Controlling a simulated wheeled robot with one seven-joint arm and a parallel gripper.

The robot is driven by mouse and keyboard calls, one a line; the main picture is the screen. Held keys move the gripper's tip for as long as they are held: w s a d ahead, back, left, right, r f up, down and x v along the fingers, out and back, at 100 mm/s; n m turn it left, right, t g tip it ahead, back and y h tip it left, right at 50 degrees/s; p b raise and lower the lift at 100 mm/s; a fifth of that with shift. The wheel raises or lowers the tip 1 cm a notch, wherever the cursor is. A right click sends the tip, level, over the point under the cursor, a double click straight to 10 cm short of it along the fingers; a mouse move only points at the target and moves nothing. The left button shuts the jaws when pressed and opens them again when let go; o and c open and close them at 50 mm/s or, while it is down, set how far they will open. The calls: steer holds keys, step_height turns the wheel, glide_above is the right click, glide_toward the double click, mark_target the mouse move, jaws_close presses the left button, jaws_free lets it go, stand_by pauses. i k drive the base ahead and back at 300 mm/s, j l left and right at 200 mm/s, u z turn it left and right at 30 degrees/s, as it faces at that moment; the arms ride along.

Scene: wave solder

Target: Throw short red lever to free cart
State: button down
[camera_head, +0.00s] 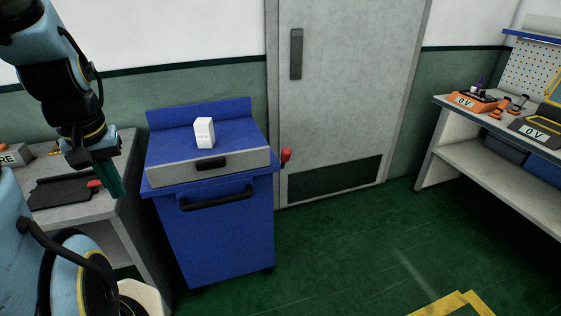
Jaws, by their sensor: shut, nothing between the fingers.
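The blue cart (228,245) stands against the wall, left of the grey door. A short red lever (286,156) sticks up at the right side of the cart, near its top edge. My gripper (112,186) points down at the left, over the edge of the grey side table and left of the cart. Its dark green fingers are shut and empty. It is well apart from the red lever, with the cart's top between them. Another small red piece (94,183) shows beside my fingers; whether it touches them I cannot tell.
A white box (204,132) stands on the cart top, above a drawer with a black handle (211,163). The grey side table (62,217) holds a black tray (60,191). A workbench (470,125) with orange and dark devices stands right. The green floor before the door is clear.

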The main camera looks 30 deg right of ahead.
mark_target(286, 153)
steer(key=z, duration=0.85)
steer(key=i+l+u, duration=0.15)
steer(key=i, duration=0.2)
steer(key=i+l+u, duration=0.15)
steer(key=i, duration=0.15)
